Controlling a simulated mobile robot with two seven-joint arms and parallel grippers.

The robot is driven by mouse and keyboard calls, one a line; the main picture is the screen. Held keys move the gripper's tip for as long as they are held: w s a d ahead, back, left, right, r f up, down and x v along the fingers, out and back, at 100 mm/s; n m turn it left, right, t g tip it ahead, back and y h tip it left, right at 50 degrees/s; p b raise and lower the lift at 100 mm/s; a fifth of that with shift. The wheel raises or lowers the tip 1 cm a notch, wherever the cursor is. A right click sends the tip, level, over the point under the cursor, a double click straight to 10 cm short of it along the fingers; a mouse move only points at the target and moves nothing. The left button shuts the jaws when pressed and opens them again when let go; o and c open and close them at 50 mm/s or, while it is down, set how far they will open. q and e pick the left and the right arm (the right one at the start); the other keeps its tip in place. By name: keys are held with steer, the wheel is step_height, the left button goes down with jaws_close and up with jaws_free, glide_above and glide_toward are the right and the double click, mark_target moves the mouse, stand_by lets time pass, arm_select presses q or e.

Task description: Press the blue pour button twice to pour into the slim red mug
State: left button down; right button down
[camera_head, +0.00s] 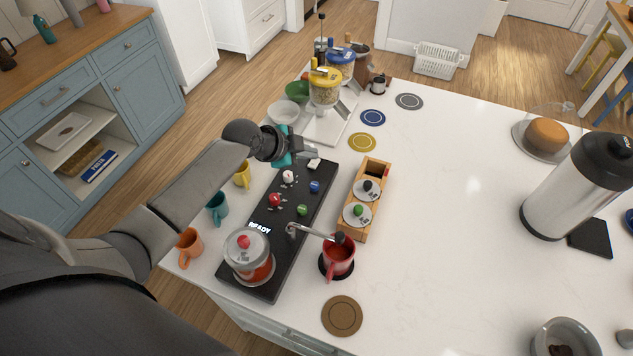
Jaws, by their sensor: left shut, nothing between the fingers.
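The black pour machine (262,283) lies on the white counter with a lit "READY" label. Its blue button (314,187) sits on the top panel among white (288,176), red (275,199) and green (302,210) buttons. The red mug (338,262) stands upright on a dark round pad beside the machine, under the metal spout, with reddish contents visible. My left gripper (308,154) is shut and empty, above the far end of the machine, beyond the blue button and apart from it in the picture. My right gripper is not in view.
A glass pot with red liquid (248,258) stands on the machine's near end. A wooden rack (352,231) with lidded jars is to the right. Orange (189,247), teal (217,208) and yellow (242,174) mugs line the left edge.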

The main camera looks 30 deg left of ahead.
arm_select(q)
steer(key=b, duration=0.7)
glide_above(315, 183)
steer(key=s, duration=0.2)
steer(key=f, duration=0.7)
steer(key=shift+w+a+f, duration=0.2)
steer(key=shift+a+f, duration=0.15)
steer(key=shift+f, duration=0.05)
steer(key=shift+f+b, duration=0.45)
steer(key=shift+f, duration=0.1)
stand_by(0.5)
steer(key=shift+f+b, duration=0.35)
steer(key=shift+f, duration=0.05)
steer(key=shift+f+b, duration=0.65)
steer(key=shift+f, duration=0.2)
stand_by(0.7)
steer(key=shift+r+p, duration=1.1)
steer(key=shift+r, duration=0.15)
